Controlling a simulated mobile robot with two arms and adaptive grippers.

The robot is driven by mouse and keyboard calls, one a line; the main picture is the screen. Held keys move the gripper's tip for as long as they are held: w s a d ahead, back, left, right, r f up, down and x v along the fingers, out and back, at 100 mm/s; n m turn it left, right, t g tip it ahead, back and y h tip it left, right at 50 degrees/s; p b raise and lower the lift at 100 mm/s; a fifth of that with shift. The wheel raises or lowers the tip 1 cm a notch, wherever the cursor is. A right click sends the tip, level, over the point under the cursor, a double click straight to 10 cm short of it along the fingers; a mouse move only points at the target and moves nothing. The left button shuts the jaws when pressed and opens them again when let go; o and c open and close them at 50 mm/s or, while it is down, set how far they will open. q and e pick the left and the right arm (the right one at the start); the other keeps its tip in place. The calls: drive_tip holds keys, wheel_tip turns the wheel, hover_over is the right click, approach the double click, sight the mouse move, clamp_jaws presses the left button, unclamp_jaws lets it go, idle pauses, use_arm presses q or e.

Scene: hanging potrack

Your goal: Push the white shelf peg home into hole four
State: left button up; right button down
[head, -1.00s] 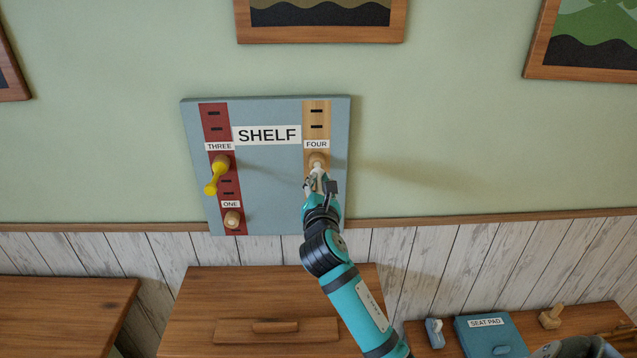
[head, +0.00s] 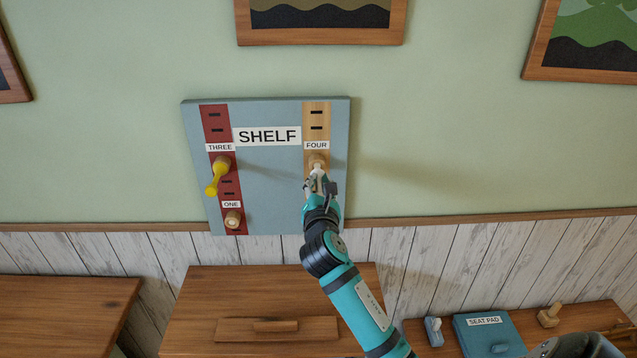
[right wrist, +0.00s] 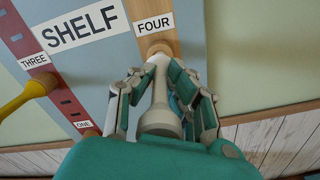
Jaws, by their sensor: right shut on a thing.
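The white shelf peg (right wrist: 160,95) is between the fingers of my right gripper (head: 318,184), which is shut on it. In the right wrist view my right gripper (right wrist: 160,88) grips the peg's shaft, with its thicker end toward me. The peg's far end meets the round wooden socket (right wrist: 159,50) under the label FOUR; it also shows in the head view (head: 316,160). How deep the peg sits is hidden. The shelf board (head: 270,185) is blue-grey and upright on the wall. My left gripper is not in view.
A yellow peg (head: 214,180) sticks out of hole three on the red strip. A wooden socket (head: 233,219) is at ONE. Below are wooden tables, a blue seat pad box (head: 488,334) and a wooden piece (head: 549,315).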

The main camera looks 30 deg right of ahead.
sight(318, 172)
drive_tip(key=shift+x, duration=2)
drive_tip(key=c, duration=1.3)
unclamp_jaws()
drive_tip(key=shift+o, duration=0.2)
drive_tip(key=shift+s+a+f, duration=0.1)
drive_tip(key=shift+s+a, duration=0.2)
drive_tip(key=shift+s, duration=0.15)
drive_tip(key=v, duration=1.1)
